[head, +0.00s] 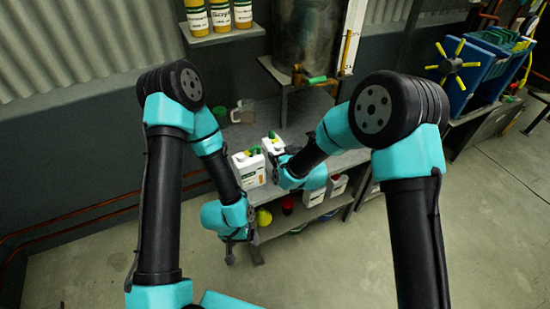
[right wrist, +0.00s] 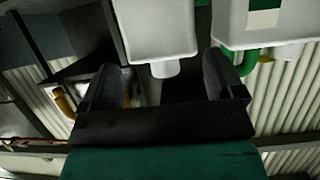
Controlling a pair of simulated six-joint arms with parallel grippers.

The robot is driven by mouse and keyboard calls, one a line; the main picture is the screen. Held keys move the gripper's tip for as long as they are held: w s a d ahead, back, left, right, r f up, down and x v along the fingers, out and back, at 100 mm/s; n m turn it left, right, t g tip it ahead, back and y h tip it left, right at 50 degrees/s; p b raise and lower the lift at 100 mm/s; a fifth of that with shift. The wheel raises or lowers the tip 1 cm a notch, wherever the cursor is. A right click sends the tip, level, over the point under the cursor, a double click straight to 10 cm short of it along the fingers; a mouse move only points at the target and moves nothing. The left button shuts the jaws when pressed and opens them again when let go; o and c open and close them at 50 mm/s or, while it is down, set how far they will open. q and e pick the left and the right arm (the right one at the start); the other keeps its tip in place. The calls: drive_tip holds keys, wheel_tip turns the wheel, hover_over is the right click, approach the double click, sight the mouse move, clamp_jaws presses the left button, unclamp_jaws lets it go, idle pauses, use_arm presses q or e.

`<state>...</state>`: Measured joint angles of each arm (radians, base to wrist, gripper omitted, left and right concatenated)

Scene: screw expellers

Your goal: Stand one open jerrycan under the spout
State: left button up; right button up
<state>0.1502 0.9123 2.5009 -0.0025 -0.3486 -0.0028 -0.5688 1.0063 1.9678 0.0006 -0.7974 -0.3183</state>
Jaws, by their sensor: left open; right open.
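Two white jerrycans stand on the grey bench (head: 340,160): a nearer one (head: 249,172) with green and yellow on top, and a farther one (head: 271,144). The spout (head: 297,75) is a brass tap with a green handle, low on the metal tank (head: 305,38). My right gripper (head: 277,160) is open beside the jerrycans. In the right wrist view, the fingers (right wrist: 165,82) lie either side of a white jerrycan's bare neck (right wrist: 164,69); contact is unclear. Another jerrycan (right wrist: 262,22) with green shows at upper right. My left gripper (head: 242,254) is open and empty, in front of the bench.
A clear jug (head: 243,111) and a green cup (head: 220,115) stand at the bench's back left. The lower shelf holds a yellow item (head: 263,216) and several other containers. Yellow bottles (head: 196,18) stand on a wall shelf. A blue machine (head: 470,72) is at right.

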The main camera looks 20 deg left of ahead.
drive_tip(key=shift+w+a, duration=0.1)
drive_tip(key=shift+x, duration=2.5)
drive_tip(key=shift+a, duration=0.15)
drive_tip(key=shift+c, duration=0.2)
drive_tip(key=c, duration=1.5)
drive_tip(key=shift+r, duration=5.1)
